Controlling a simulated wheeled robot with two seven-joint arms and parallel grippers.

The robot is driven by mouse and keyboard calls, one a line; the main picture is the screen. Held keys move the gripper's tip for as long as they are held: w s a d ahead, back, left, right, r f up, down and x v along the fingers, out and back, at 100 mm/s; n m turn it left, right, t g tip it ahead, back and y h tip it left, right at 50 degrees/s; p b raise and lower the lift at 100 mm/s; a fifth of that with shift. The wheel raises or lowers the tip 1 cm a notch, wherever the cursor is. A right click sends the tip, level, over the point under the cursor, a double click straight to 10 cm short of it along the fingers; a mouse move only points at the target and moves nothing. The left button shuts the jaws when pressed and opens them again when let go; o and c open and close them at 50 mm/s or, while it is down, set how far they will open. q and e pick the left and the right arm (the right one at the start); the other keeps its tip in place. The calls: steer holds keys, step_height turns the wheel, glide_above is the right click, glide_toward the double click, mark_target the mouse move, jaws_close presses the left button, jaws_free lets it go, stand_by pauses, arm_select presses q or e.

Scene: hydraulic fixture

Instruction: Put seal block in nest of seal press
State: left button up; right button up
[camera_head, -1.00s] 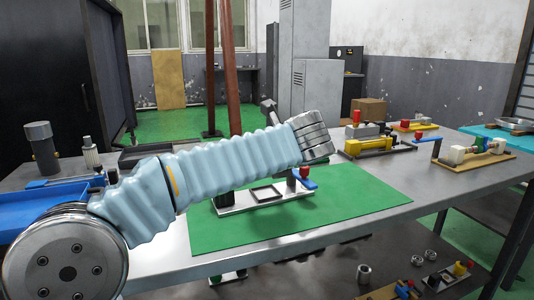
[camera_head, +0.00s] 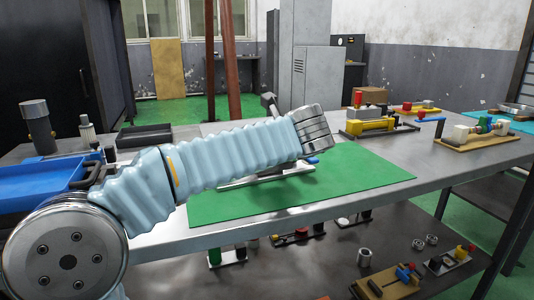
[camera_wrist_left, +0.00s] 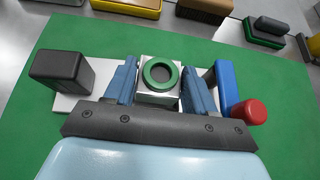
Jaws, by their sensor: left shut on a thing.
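The seal block (camera_wrist_left: 158,97), a white block with a green ring on top, sits between the blue fingers of my left gripper (camera_wrist_left: 158,84) in the left wrist view. The gripper is shut on it. The seal press (camera_wrist_left: 66,103) is around and below it: a pale base plate, a black block at left, and a blue lever with a red knob at right. The nest is hidden by the block and gripper, so I cannot tell whether the block is seated. In the head view my left arm covers most of the press, whose plate edge (camera_head: 240,182) shows. My right gripper is not in view.
A green mat (camera_head: 370,180) lies under the press, with clear room at right. Yellow and wood-based fixtures (camera_head: 480,140) stand on the table's right side. A blue tray (camera_head: 35,190) is at left. A lower shelf holds more fixtures.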

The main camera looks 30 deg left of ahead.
arm_select(q)
steer(key=shift+f+b, duration=0.35)
steer(key=shift+f, duration=0.15)
steer(key=o, duration=1.3)
